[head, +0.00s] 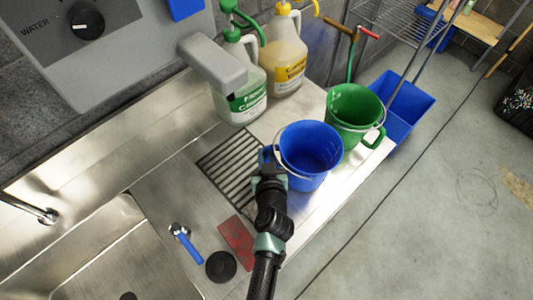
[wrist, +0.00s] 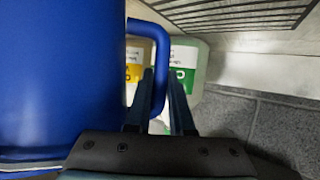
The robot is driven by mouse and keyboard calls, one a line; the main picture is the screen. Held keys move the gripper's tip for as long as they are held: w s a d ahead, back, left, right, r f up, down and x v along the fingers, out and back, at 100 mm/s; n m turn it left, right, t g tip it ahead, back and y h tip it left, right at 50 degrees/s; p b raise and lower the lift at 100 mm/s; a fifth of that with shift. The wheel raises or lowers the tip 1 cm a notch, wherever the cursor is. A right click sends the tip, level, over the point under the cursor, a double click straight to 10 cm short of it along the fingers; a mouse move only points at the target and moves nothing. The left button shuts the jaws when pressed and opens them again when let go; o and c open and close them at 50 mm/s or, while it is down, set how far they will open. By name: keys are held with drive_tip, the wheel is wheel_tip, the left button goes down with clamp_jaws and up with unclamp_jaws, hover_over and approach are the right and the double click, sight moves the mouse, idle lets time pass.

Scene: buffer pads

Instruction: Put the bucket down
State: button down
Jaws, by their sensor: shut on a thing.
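The blue bucket (head: 312,158) is upright and looks empty, over the right end of the steel counter beside the green bucket (head: 355,108). My gripper (head: 268,160) is at its left side, shut on its side handle. In the wrist view the bucket (wrist: 55,70) fills the left side, and its blue handle (wrist: 150,30) runs down to the dark fingers (wrist: 162,85). The exact grip is partly hidden. I cannot tell whether the bucket's base touches the counter (head: 330,200).
A slatted drain grate (head: 222,165) lies left of the bucket. Two jugs, green-labelled (head: 240,95) and yellow-labelled (head: 285,60), stand behind. A sink (head: 120,250), red pad (head: 237,242) and black disc (head: 221,267) are at left. The counter's right edge drops to the floor.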

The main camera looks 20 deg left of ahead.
drive_tip(key=shift+f+b, duration=0.35)
drive_tip(key=shift+b, duration=0.05)
drive_tip(key=c, duration=0.8)
unclamp_jaws()
drive_tip(key=shift+r, duration=0.15)
drive_tip(key=shift+r+p, duration=0.6)
drive_tip(key=shift+p, duration=0.3)
drive_tip(key=b+v, duration=0.2)
drive_tip(key=v, duration=1)
drive_tip(key=shift+f, duration=0.2)
